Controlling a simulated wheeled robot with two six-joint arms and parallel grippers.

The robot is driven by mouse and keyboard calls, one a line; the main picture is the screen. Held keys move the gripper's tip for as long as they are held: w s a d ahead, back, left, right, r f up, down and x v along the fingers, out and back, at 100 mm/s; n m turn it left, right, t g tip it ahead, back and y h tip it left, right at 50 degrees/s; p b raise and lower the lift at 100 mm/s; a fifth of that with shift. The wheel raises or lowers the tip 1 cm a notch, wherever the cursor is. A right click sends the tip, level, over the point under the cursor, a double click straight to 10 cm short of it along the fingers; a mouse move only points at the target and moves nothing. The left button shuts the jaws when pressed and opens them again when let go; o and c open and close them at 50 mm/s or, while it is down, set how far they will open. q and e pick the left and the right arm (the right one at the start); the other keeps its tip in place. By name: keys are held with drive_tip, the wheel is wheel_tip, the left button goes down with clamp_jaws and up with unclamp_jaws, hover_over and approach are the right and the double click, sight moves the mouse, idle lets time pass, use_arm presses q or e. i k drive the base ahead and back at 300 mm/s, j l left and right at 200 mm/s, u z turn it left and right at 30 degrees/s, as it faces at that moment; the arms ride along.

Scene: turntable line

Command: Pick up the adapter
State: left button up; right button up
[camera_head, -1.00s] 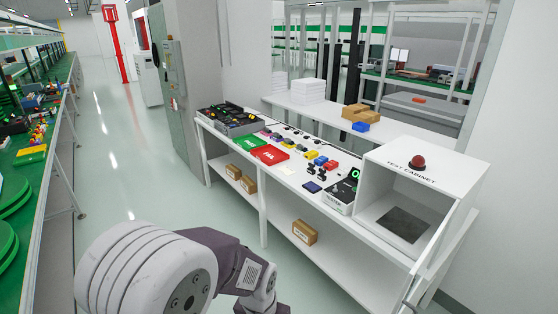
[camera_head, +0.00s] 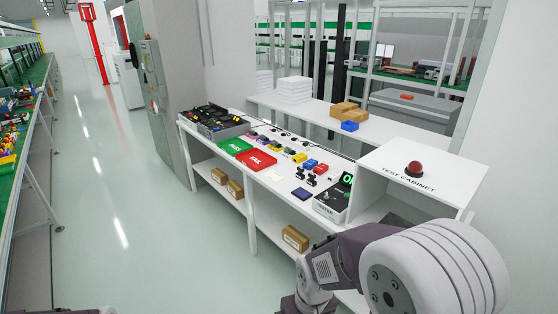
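Several small parts lie on the white workbench (camera_head: 262,190), among them a pair of small black pieces (camera_head: 312,180), blue and red pieces (camera_head: 310,163), yellow pieces (camera_head: 299,158) and a dark blue square piece (camera_head: 302,194). I cannot tell at this size which one is the adapter. A black-and-white tester box (camera_head: 333,198) with a green lit display stands to their right. One of my arms fills the lower right foreground, but its gripper is out of the frame. My other gripper does not show either.
A green tray (camera_head: 235,146) and a red tray (camera_head: 256,161) lie left of the small parts. A grey bin (camera_head: 222,131) stands at the bench's far left end. The white test cabinet (camera_head: 440,187) with a red button stands right. Open floor lies left of the bench.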

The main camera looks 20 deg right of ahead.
sight(308, 165)
drive_tip(key=i+l+u, duration=0.1)
drive_tip(key=i, duration=0.7)
drive_tip(key=i+l, duration=0.15)
drive_tip(key=i, duration=0.7)
drive_tip(key=i+j+z, duration=0.15)
drive_tip(key=i, duration=0.4)
drive_tip(key=i+j+z, duration=0.15)
drive_tip(key=i+j, duration=0.25)
drive_tip(key=i+l+z, duration=0.1)
drive_tip(key=i+z, duration=0.5)
drive_tip(key=z, duration=0.15)
drive_tip(key=i+z, duration=0.35)
